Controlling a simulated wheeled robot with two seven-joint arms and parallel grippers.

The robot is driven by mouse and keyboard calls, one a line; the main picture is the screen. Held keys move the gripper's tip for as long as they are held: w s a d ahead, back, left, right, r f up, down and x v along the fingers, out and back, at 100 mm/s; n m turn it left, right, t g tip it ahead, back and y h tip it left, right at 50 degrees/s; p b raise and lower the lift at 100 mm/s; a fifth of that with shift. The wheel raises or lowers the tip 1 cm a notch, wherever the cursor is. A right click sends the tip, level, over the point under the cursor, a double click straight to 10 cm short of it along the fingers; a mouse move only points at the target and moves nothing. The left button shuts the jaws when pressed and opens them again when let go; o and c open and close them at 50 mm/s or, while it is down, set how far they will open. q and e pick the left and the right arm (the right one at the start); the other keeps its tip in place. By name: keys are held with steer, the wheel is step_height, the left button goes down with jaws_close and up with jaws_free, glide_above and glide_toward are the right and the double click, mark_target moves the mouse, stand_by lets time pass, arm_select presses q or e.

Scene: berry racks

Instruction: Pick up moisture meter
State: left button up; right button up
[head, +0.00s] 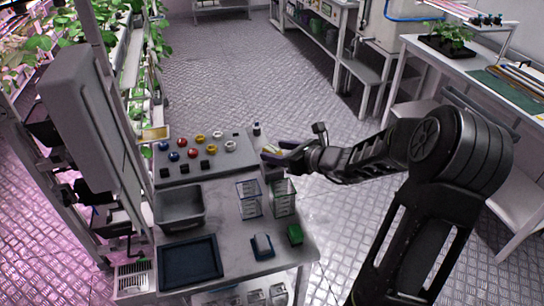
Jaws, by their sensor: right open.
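My right gripper (282,154) reaches in from the right, over the back right edge of the table (229,217), with its fingers pointing left. It is open. A small pale and yellow item (270,150) shows right at the fingertips. My left gripper is not in view.
Plant racks rise at left.

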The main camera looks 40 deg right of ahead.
mark_target(265, 149)
steer(key=p+x, duration=0.1)
steer(key=x, duration=0.4)
steer(key=shift+a, duration=0.1)
steer(key=shift+c, duration=0.6)
jaws_close()
stand_by(0.4)
